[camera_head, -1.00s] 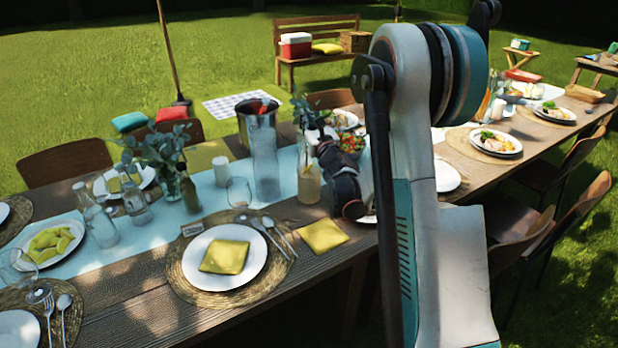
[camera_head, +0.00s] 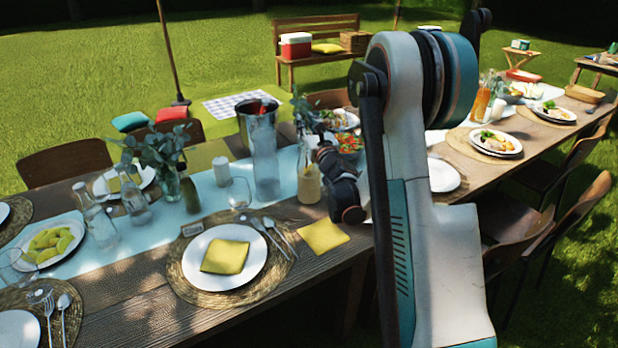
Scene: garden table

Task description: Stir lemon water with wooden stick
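A glass vessel with pale yellow liquid (camera_head: 308,186), which looks like the lemon water, stands on the light blue runner near the table's middle. My gripper (camera_head: 318,143) is above and just beside the vessel's top, pointing away from me. Its dark wrist hides part of the table behind. The fingers are small and dark, so I cannot tell whether they are open or shut. I cannot make out a wooden stick, in the gripper or in the vessel.
A tall clear glass vessel (camera_head: 264,165) and a metal bucket (camera_head: 246,108) stand left of the lemon water. My arm blocks the table's right middle.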

